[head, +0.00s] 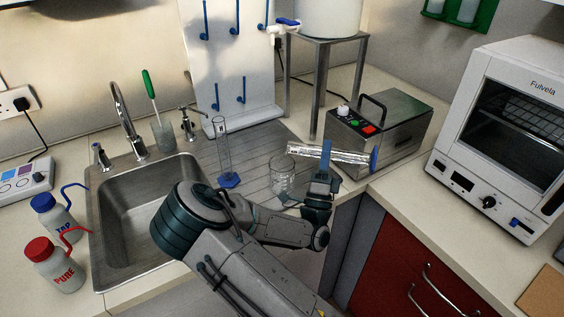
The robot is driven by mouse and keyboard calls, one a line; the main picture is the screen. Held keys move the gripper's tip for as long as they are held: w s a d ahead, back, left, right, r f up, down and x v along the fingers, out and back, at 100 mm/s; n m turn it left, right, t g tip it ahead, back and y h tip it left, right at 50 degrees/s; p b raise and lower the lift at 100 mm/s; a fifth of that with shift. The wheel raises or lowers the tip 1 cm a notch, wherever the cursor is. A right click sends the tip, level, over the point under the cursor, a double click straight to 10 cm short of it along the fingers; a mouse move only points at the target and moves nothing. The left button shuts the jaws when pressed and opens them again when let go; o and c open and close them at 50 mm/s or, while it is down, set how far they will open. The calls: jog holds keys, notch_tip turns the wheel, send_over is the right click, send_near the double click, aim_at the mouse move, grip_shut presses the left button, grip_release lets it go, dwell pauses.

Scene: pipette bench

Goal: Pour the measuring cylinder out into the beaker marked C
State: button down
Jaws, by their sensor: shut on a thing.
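My gripper (324,158) is shut on a measuring cylinder (345,155) with a blue base. The cylinder looks silvery, like foil, and lies nearly level, its base to the right and its other end to the left. That left end is above or close to the rim of a clear glass beaker (281,178), which stands at the right end of the ribbed drainboard. I cannot read a mark on the beaker or see any liquid flowing. A second, clear measuring cylinder (223,150) with a blue foot stands upright on the drainboard.
A steel sink (118,250) with taps lies left of the drainboard (258,150). A metal box with a handle (388,130) stands just behind the held cylinder. A white oven (510,130) is at right. Wash bottles (52,265) stand left. A stand (317,90) carries a white tank.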

jog(key=shift+d, duration=0.15)
jog(key=shift+s+d, duration=0.1)
jog(key=shift+d, duration=0.25)
jog(key=shift+d, duration=0.1)
jog(key=shift+f+n+y+p, duration=0.35)
jog(key=shift+n+y+p, duration=0.1)
jog(key=shift+n+y, duration=0.4)
jog(key=shift+f+n+y+p, duration=0.3)
jog(key=shift+n+y+p, duration=0.1)
jog(key=shift+n+y, duration=0.45)
jog(key=n+y+p, duration=0.1)
jog(key=r+n+y+p, duration=0.1)
jog(key=n+y+p, duration=0.1)
jog(key=r+n+y+p, duration=0.1)
jog(key=p, duration=0.1)
jog(key=shift+a+r+n+y, duration=0.2)
jog(key=shift+a+n+y, duration=0.1)
jog(key=shift+a+n, duration=0.1)
jog(key=n+y+p, duration=0.2)
jog(key=r+n+g+y+p, duration=0.1)
jog(key=p, duration=0.1)
jog(key=shift+a, duration=0.4)
jog(key=shift+f+n, duration=0.2)
jog(key=shift+n, duration=0.1)
jog(key=shift+a+n+g+y, duration=0.15)
jog(key=shift+n+g+y, duration=0.15)
jog(key=shift+n+y, duration=0.1)
jog(key=shift+a+r+n+p, duration=0.1)
jog(key=shift+r+n+p, duration=0.1)
jog(key=shift+n+p, duration=0.3)
